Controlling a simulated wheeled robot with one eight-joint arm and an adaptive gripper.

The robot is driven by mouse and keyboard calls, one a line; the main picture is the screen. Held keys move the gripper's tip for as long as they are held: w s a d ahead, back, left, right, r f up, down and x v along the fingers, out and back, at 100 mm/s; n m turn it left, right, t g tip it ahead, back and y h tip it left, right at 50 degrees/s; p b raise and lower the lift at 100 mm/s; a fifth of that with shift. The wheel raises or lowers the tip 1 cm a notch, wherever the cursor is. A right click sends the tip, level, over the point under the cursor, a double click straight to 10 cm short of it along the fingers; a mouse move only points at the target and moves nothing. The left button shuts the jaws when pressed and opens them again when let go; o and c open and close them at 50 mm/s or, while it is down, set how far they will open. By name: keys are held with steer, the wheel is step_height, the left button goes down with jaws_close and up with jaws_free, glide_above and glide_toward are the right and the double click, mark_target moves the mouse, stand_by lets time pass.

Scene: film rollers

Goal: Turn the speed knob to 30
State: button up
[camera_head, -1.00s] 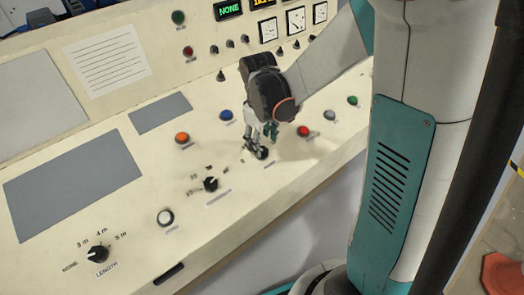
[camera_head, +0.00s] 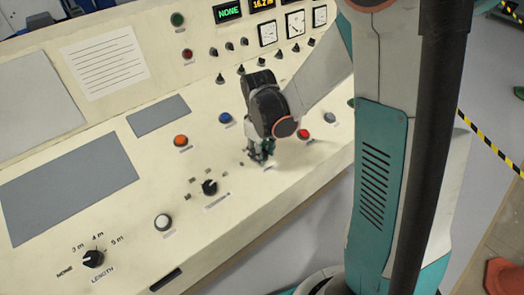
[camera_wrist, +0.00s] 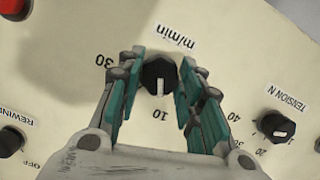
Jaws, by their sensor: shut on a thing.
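The speed knob (camera_wrist: 160,75) is black with a white pointer and sits under the label "m/min", which appears upside down in the wrist view. Its pointer is directed at the mark 10 (camera_wrist: 161,114). The mark 30 (camera_wrist: 104,60) is at its left in that view. My gripper (camera_wrist: 160,82) has its teal fingers on both sides of the knob and is shut on it. In the head view my gripper (camera_head: 260,153) points down at the sloping panel, and its fingers largely hide the knob.
The tension knob (camera_wrist: 279,127) is close on one side, and another black knob (camera_wrist: 10,141) is near the rewind label. A red button (camera_head: 303,133), a blue button (camera_head: 225,118) and an orange button (camera_head: 180,141) stand nearby on the cream panel (camera_head: 120,215).

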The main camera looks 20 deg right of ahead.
steer(key=shift+m, duration=0.4)
steer(key=m+y, duration=0.1)
steer(key=m, duration=0.3)
steer(key=shift+d+b, duration=0.1)
steer(key=shift+b, duration=0.2)
steer(key=m+y, duration=0.1)
steer(key=m, duration=0.4)
steer(key=m+y+b, duration=0.1)
steer(key=m, duration=0.4)
steer(key=shift+d+t, duration=0.1)
steer(key=shift+t, duration=0.2)
steer(key=shift+s+m+t+y+b, duration=0.1)
steer(key=shift+m+t+y+b, duration=0.25)
steer(key=shift+m, duration=2.05)
steer(key=o, duration=1.1)
steer(key=shift+c, duration=0.2)
